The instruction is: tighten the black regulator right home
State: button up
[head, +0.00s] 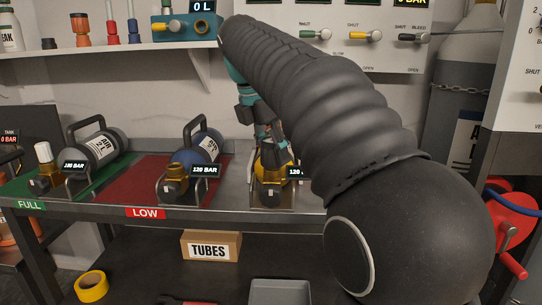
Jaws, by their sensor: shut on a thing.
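My gripper (264,134) points down over a yellow cylinder (277,158) on the bench, just above its brass valve (270,192). It is shut on a small dark part at the top of the valve, which looks like the black regulator. The fingers hide most of that part. I cannot tell how far it sits on the valve or whether there is a gap. A display reading starting with 12 (294,172) stands beside the valve, partly covered by my arm.
A blue cylinder (196,150) at 120 BAR lies on the red LOW mat (130,180). A grey cylinder (100,147) at 180 BAR lies on the green FULL mat (20,188). A shelf (110,48) and valve panel (400,55) are behind. A TUBES box (211,247) sits below.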

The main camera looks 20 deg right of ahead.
jog(key=shift+m, duration=0.7)
jog(key=o, duration=1.3)
jog(key=n+t, duration=0.1)
jog(key=n, duration=0.4)
jog(key=shift+y, duration=0.3)
jog(key=n+t+y, duration=0.1)
jog(key=n, duration=0.5)
